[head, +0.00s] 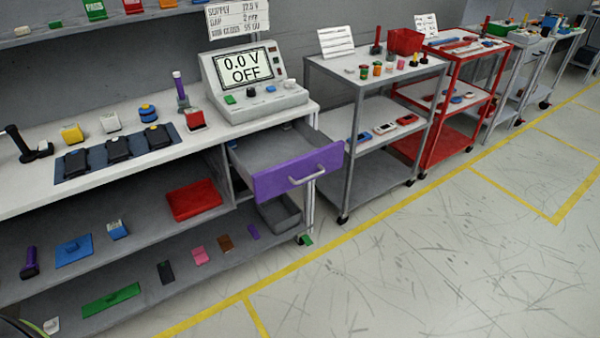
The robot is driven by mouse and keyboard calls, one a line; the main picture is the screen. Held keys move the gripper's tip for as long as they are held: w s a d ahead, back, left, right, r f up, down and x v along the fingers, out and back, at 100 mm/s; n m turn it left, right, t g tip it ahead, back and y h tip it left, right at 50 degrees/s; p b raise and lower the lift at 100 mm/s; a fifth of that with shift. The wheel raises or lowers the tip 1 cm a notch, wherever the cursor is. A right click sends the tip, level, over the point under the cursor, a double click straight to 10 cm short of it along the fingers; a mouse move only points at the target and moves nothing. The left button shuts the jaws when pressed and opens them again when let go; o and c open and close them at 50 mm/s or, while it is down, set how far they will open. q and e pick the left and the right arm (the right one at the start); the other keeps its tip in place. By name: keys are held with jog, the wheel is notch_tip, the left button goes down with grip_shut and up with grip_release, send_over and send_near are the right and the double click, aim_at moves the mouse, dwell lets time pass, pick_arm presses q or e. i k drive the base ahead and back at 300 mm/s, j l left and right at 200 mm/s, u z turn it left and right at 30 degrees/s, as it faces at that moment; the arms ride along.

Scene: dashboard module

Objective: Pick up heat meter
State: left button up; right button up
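I cannot tell for sure which item is the heat meter. A power supply (254,84) stands on the white bench, its screen reading "0.0 V OFF". Small box-like items near it include a yellow one (72,134), a white one (110,122) and a red one (195,119). A blue and white box (117,230) and a dark purple handheld tool (29,262) are on the shelf below the bench top. Neither of my grippers is in view.
An open purple-fronted drawer (298,172) sticks out from the white bench (30,198). A grey cart (349,135) and a red cart (440,125) stand to the right. The floor (420,260) with yellow lines is clear in front.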

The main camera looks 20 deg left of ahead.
aim_at(194, 118)
jog(key=u, duration=1.25)
jog(key=i+l+u, duration=0.1)
jog(key=i+l, duration=0.15)
jog(key=l, duration=0.15)
jog(key=i+l, duration=0.2)
jog(key=l, duration=0.15)
jog(key=i+l+u, duration=0.15)
jog(key=l, duration=0.25)
jog(key=i, duration=0.1)
